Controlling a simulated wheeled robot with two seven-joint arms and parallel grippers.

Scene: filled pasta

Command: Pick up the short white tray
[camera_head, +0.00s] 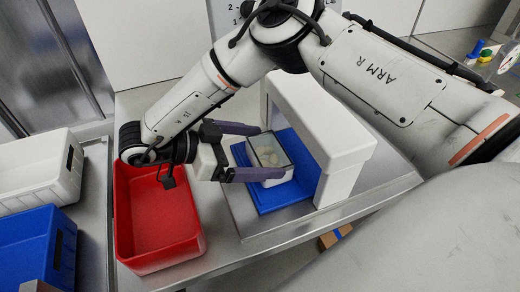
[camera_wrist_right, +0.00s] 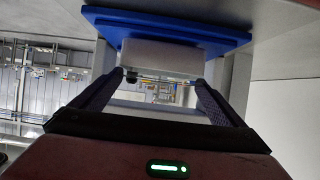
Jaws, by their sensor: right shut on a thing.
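The short white tray (camera_head: 275,182) is at the blue board under a white arch-shaped frame. It has a dark, see-through top, with several pale pieces inside. My right gripper (camera_head: 272,152) reaches in from the left, with one dark finger on the far side of the tray and one on the near side, shut on it. In the right wrist view the tray (camera_wrist_right: 165,57) sits between the two fingertips, close against the blue board (camera_wrist_right: 175,22). I cannot tell whether it is lifted off the board. My left gripper is not in view.
The white frame (camera_head: 345,150) stands close over the tray on its right. An empty red bin (camera_head: 160,220) lies below my right wrist. A white bin (camera_head: 35,175) and a blue bin (camera_head: 30,245) stand at the left. Bare metal table shows between the red bin and the board.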

